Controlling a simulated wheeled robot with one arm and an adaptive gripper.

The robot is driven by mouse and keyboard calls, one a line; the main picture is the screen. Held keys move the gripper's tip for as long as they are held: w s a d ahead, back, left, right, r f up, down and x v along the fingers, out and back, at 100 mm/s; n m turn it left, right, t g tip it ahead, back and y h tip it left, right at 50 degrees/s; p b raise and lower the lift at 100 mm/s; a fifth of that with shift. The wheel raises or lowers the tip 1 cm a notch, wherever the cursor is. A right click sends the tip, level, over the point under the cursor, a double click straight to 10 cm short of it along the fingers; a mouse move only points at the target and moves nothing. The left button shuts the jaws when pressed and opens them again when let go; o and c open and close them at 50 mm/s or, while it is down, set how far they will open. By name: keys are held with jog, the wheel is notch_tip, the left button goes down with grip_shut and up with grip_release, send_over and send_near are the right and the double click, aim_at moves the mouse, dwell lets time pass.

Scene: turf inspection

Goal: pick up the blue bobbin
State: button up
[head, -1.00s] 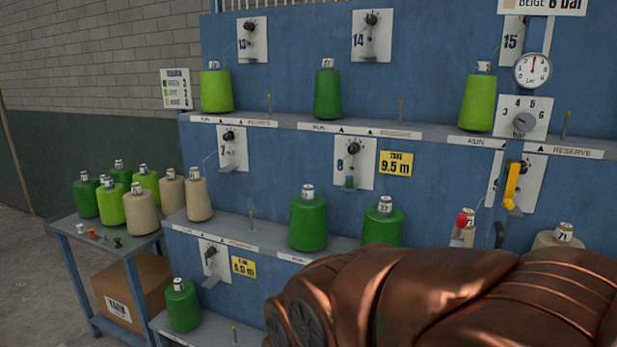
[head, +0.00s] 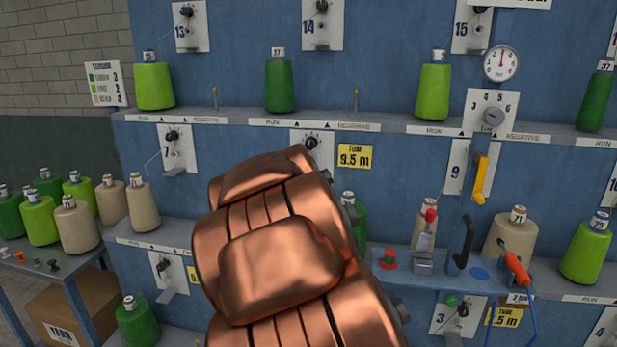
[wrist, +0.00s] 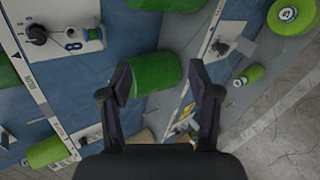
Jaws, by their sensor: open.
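I see no blue bobbin in either view; the bobbins showing are dark green, lime green and beige. My gripper (wrist: 160,82) is open and empty in the wrist view, its two dark fingers apart. A dark green bobbin (wrist: 156,72) appears beyond and between the fingertips; I cannot tell how far away. In the head view, a dark green bobbin (head: 278,85) and lime bobbins (head: 154,86) (head: 433,92) stand on the upper shelf. A beige bobbin (head: 507,238) stands lower right. My copper-coloured arm hides part of the lower shelf, and my gripper does not show there.
A side table (head: 45,262) at left holds several green and beige bobbins, with a cardboard box (head: 65,312) below. Pegs rise from the shelves. At right, a small blue ledge (head: 425,278) carries levers, a red knob and an orange-handled tool.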

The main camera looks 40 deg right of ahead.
jog(key=w+d+r+n+t+h+p, duration=0.1)
jog(key=w+d+r+n+t, duration=0.1)
jog(key=w+d+n, duration=0.3)
jog(key=w+d+r+n+t+h, duration=0.1)
jog(key=w+d+r+n+t, duration=0.15)
jog(key=d+n, duration=0.4)
jog(key=shift+w+d+f+n+t+y+p, duration=0.9)
jog(key=shift+w+d+n, duration=0.25)
jog(key=shift+w+n, duration=0.9)
jog(key=shift+w+d+f+n+t+y+p, duration=0.65)
jog(key=shift+w+d+n+p, duration=0.65)
jog(key=shift+w, duration=1.15)
jog(key=shift+w+d+f+n+t+y+p, duration=0.7)
jog(key=shift+w+d+f+n+y, duration=0.25)
jog(key=shift+w+n, duration=1.2)
jog(key=shift+w+r, duration=0.1)
jog(key=c, duration=1.1)
jog(key=shift+b, duration=0.85)
